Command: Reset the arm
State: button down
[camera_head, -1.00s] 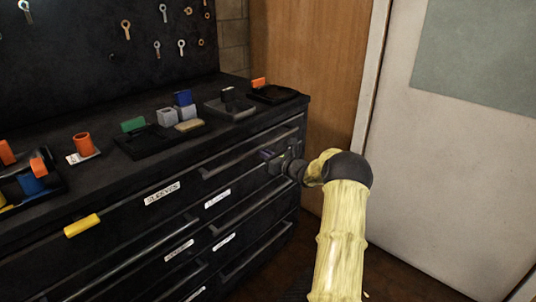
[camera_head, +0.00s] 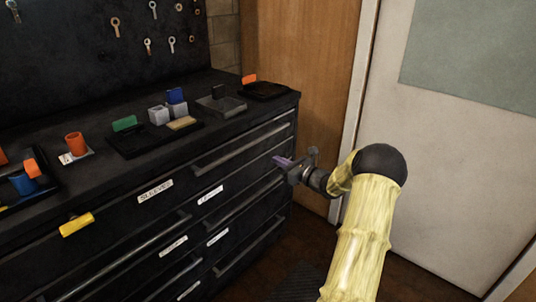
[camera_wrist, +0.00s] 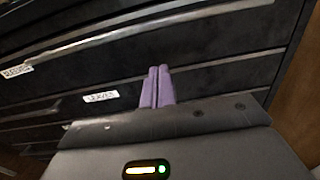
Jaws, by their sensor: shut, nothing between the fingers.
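My arm, in a yellow sleeve, reaches up from the lower right of the head view. My gripper (camera_head: 281,162) is in front of the upper right drawers of the black cabinet (camera_head: 110,225). In the wrist view its two purple fingers (camera_wrist: 157,87) lie side by side, shut with nothing between them. They point toward the drawer fronts and appear apart from them, though the exact gap is hard to tell.
Drawer handles (camera_head: 243,146) stick out beside my gripper. A pale door (camera_head: 445,150) stands right; floor between is free.

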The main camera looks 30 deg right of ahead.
jog(key=shift+v, duration=1.1)
jog(key=shift+w, duration=0.1)
